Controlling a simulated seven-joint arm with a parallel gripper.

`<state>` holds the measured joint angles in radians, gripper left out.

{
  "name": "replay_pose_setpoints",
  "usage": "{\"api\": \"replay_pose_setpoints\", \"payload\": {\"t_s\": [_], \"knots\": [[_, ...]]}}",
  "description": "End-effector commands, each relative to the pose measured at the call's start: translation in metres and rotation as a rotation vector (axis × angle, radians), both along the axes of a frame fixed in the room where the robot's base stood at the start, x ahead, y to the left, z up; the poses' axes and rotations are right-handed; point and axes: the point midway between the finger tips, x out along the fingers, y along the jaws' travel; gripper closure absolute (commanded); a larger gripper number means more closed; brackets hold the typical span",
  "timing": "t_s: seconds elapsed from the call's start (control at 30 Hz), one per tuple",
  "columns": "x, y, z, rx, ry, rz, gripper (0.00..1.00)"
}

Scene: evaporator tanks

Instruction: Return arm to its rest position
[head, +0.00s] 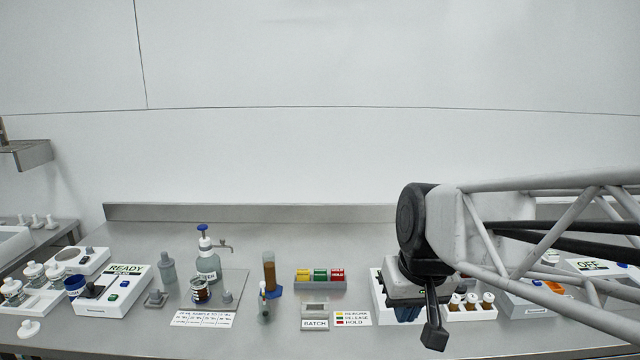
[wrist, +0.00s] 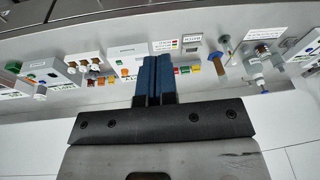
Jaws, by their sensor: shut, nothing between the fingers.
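My gripper (head: 408,314) hangs over the right-hand half of the steel bench (head: 240,335) in the head view, with its blue fingers pointing down. A white unit (head: 378,298) stands behind and beside it. In the wrist view my blue fingertips (wrist: 156,60) are closed together with nothing between them. My arm comes in from the right edge of the head view and hides part of the bench there. I cannot tell how far the fingertips are above the bench.
Left of my gripper are the BATCH display (head: 315,315) and the red, green and yellow block tray (head: 320,285). A rack of small bottles (head: 470,308) stands close on the right. The READY unit (head: 115,290) and a pump bottle (head: 207,262) stand further left. The air above the left half is clear.

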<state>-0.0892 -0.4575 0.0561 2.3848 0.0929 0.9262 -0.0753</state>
Motion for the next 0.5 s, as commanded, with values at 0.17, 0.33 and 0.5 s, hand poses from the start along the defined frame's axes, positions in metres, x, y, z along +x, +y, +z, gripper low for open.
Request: {"api": "replay_pose_setpoints", "payload": {"t_s": [0.17, 0.33, 0.5], "knots": [[-0.04, -0.023, -0.014, -0.028, -0.003, -0.058, 1.0], [-0.072, -0.04, -0.027, -0.053, -0.002, -0.106, 1.0], [-0.091, -0.05, -0.037, -0.068, -0.001, -0.136, 1.0]]}}
